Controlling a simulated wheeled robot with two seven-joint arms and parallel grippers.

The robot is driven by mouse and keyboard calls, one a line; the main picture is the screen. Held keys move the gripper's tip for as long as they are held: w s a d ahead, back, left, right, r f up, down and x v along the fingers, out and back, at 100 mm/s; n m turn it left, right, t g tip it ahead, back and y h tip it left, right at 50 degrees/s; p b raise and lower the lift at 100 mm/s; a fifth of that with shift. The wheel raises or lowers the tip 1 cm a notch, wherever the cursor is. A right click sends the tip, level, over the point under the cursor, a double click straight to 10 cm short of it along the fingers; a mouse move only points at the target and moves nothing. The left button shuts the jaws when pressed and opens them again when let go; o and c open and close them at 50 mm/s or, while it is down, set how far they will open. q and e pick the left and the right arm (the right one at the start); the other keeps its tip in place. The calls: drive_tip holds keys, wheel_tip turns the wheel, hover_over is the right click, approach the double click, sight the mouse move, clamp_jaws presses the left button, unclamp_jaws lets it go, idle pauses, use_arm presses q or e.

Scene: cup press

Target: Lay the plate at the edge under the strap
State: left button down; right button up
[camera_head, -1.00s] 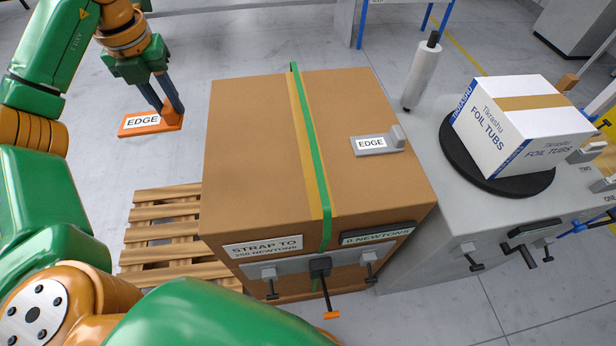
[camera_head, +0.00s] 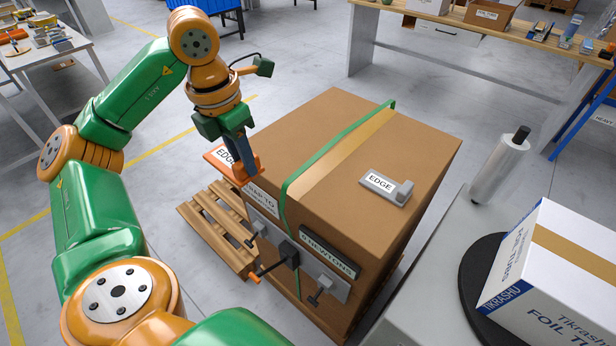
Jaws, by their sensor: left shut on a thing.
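A large brown carton (camera_head: 400,140) has a green strap (camera_head: 330,145) running over its top and down its front. My left gripper (camera_head: 248,172) is shut on an orange plate (camera_head: 217,157) with a white EDGE label. It holds the plate at the carton's left upper corner, left of the strap. Whether plate and carton touch I cannot tell. The gripper fingers hide part of the plate. A grey EDGE plate (camera_head: 378,184) with a raised end lies on the carton top, right of the strap. My right gripper is not in view.
The carton's front carries a strap tensioner (camera_head: 288,252), small handles and a "0 NEWTONS" display (camera_head: 327,252). A wooden pallet (camera_head: 215,235) lies at left. At right stand a grey bench (camera_head: 430,270), a white roll (camera_head: 500,170) and a white box (camera_head: 560,275).

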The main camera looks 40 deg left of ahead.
use_arm(q)
drive_tip(key=shift+d+f, duration=0.1)
drive_tip(key=shift+f, duration=0.2)
drive_tip(key=w+d+f, duration=0.2)
drive_tip(key=w+f, duration=0.1)
drive_tip(key=w, duration=0.1)
drive_tip(key=w+d+f, duration=0.2)
drive_tip(key=w+f, duration=0.1)
drive_tip(key=w, duration=0.1)
drive_tip(key=w+d+f+p, duration=0.1)
drive_tip(key=w+d+f, duration=0.1)
drive_tip(key=w+f, duration=0.1)
drive_tip(key=shift+w+f, duration=0.15)
drive_tip(key=shift+w, duration=0.25)
wheel_tip(320, 180, down, 3)
drive_tip(key=shift+r+p, duration=0.1)
drive_tip(key=shift+p, duration=0.7)
drive_tip(key=shift+a+f, duration=0.1)
drive_tip(key=shift+f, duration=0.25)
drive_tip(key=shift+w+f, duration=0.1)
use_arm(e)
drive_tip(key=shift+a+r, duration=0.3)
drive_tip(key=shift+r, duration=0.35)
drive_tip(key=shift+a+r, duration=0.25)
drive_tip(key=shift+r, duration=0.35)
use_arm(q)
drive_tip(key=shift+f, duration=0.1)
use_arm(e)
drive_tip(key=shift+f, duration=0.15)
